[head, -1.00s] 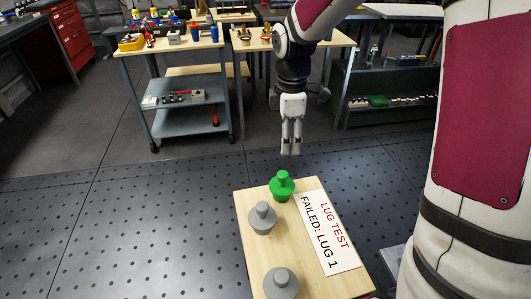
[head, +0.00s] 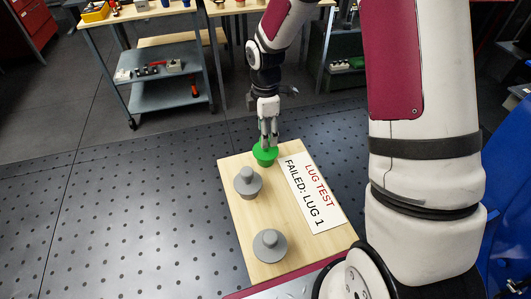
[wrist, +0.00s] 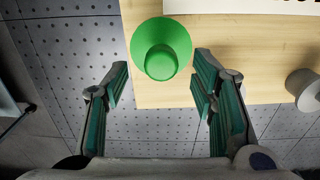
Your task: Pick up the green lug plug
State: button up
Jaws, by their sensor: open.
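The green lug plug (head: 265,157) stands upright at the far end of a wooden board. My gripper (head: 268,140) is open and points down just over it, its fingers hiding the plug's top in the head view. In the wrist view the green lug plug (wrist: 161,32) is ahead of my open gripper (wrist: 158,76), roughly centred between the two fingers. I cannot tell whether a finger touches it. It is not held.
The wooden board (head: 235,215) also carries two grey plugs, one nearer (head: 270,247) and one in the middle (head: 247,183). A white card (head: 314,195) reading "LUG TEST FAILED: LUG 1" lies on its right. A grey cart (head: 168,97) stands behind. Dark floor is open to the left.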

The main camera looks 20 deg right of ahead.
notch_tip(320, 180, down, 4)
jog(key=shift+s+f, duration=0.1)
jog(key=shift+f, duration=0.05)
jog(key=shift+c, duration=0.2)
grip_shut()
jog(key=shift+r, duration=0.9)
jog(key=shift+s+r, duration=0.15)
jog(key=shift+r, duration=0.35)
jog(key=shift+s+r, duration=0.15)
jog(key=shift+r, duration=0.35)
jog(key=s+r, duration=0.1)
jog(key=s, duration=1.4)
jog(key=shift+s+r+p, duration=0.15)
jog(key=shift+s+p, duration=0.05)
jog(key=shift+p, duration=0.2)
